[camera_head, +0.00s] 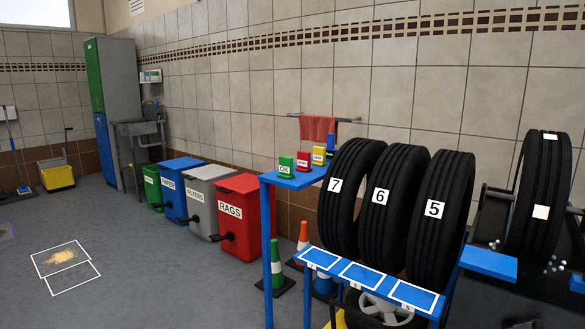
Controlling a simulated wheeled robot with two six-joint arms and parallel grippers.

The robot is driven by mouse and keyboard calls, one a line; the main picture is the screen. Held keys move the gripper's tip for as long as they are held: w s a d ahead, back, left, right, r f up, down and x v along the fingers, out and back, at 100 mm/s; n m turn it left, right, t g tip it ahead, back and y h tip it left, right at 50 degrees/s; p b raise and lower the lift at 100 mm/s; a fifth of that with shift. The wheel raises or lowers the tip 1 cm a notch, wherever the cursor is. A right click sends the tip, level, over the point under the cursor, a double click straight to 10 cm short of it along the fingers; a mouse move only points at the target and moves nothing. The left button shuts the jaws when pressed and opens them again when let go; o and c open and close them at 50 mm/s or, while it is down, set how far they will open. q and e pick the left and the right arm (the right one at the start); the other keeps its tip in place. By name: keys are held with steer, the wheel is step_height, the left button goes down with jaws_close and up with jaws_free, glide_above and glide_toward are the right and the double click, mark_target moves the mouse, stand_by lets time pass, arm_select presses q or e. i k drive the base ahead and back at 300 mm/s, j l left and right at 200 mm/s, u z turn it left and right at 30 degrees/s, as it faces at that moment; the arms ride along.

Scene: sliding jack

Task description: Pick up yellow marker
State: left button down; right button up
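The yellow marker (319,154) is a small block with a white label, standing on the far part of the blue stand (272,178). A red marker (303,160) and a green marker (286,167) labelled OK stand in a row to its left. A narrow blue item (331,141) is close on its right, near the tyre numbered 7. The label on the yellow marker is too small to read surely. Neither of my grippers shows in the head view.
Tyres numbered 7 (347,198), 6 (391,210) and 5 (437,222) stand upright right of the markers. White-outlined blue plates (362,275) lie in front of them.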

mark_target(319, 152)
steer(key=i+j+z, duration=0.15)
steer(key=i, duration=1.25)
